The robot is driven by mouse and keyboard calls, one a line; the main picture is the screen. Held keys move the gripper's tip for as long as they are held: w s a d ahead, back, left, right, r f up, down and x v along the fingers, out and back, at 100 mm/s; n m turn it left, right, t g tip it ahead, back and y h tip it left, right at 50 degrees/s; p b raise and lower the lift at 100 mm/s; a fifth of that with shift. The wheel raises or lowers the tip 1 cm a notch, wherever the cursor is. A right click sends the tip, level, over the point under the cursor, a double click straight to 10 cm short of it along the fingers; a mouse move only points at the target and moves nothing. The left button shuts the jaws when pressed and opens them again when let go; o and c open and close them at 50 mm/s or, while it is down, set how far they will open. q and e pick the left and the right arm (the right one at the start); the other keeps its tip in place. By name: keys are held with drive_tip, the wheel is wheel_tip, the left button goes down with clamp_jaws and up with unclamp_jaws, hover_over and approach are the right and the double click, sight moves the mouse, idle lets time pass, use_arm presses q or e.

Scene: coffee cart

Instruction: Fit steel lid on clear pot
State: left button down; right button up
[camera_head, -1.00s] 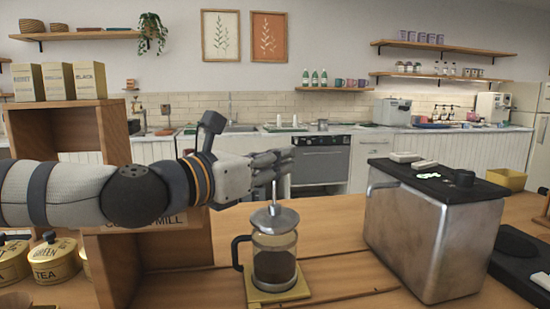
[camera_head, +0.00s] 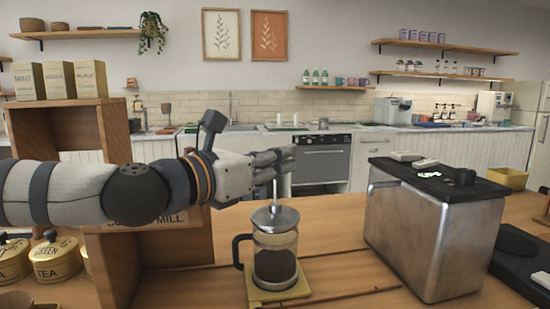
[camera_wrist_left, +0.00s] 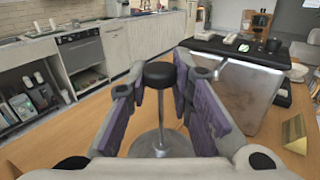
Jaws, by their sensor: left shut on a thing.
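The clear pot (camera_head: 275,264), a glass press with a black handle and dark contents, stands upright on a yellowish square mat (camera_head: 280,295). The steel lid (camera_head: 276,218) is at the pot's mouth, over the rim, with its thin rod upright; whether it is fully seated I cannot tell. My left gripper (camera_head: 277,160) is above the pot, shut on the lid's black knob (camera_wrist_left: 159,75). The head view hides the knob behind the fingers. In the left wrist view the lid's steel top (camera_wrist_left: 160,144) shows below the knob. My right gripper is not in view.
A steel box with a black top (camera_head: 430,235) stands right of the pot. A wooden shelf unit (camera_head: 115,150) with boxes on top is at the left, near my arm. Gold tins (camera_head: 55,260) stand at the lower left. Some bare tabletop lies between pot and steel box.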

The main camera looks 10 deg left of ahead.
use_arm(q)
drive_tip(key=shift+f, duration=0.55)
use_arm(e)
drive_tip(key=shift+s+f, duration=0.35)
use_arm(q)
drive_tip(key=c, duration=1.7)
unclamp_jaws()
